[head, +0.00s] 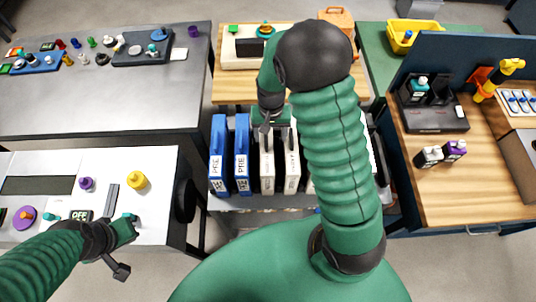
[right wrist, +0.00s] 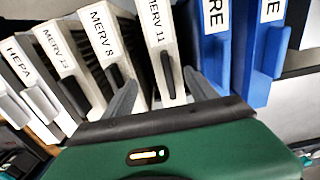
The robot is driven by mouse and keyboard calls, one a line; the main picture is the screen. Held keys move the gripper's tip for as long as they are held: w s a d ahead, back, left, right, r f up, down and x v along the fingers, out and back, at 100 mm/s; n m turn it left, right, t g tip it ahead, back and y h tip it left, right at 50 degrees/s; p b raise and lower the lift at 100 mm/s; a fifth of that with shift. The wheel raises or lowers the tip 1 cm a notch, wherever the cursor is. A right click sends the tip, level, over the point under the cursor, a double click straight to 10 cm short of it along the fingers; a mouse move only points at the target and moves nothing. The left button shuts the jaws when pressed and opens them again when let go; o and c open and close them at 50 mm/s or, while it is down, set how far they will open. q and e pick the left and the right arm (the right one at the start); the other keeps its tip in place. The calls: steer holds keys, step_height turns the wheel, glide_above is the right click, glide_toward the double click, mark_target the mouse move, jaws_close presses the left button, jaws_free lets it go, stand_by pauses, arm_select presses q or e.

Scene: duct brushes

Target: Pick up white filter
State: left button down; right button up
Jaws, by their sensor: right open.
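Several upright filters stand in a row in the rack. The white filter marked MERV 11 (head: 267,168) is beside the blue PRE filters (head: 241,160); another white filter (head: 292,165) stands to its right. My right gripper (head: 266,127) is over the near white filters in the head view. In the right wrist view my open fingers (right wrist: 160,95) are on either side of the MERV 11 filter (right wrist: 158,30) and its dark handle. I cannot tell whether they touch it. My left gripper (head: 124,251) is over the left panel's front edge, its opening unclear.
In the right wrist view, white MERV 8 (right wrist: 102,40), MERV 13 and HEPA filters stand to the left. A wooden table (head: 235,89) is behind the rack. A white panel (head: 155,208) with knobs is at left, a wooden workbench (head: 440,195) at right. My right arm hides part of the rack.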

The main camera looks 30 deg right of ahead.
steer(key=f, duration=0.1)
steer(key=a+f, duration=0.1)
steer(key=f, duration=0.1)
steer(key=f+p, duration=0.1)
steer(key=shift+w+a+f, duration=0.35)
steer(key=shift+w+f, duration=0.05)
steer(key=shift+s+f, duration=0.1)
steer(key=shift+f, duration=0.25)
steer(key=shift+d+f, duration=0.3)
steer(key=shift+d, duration=0.05)
steer(key=shift+c, duration=0.5)
steer(key=shift+w+d, duration=0.1)
steer(key=shift+w, duration=0.1)
steer(key=c, duration=0.5)
steer(key=shift+a, duration=0.25)
jaws_close()
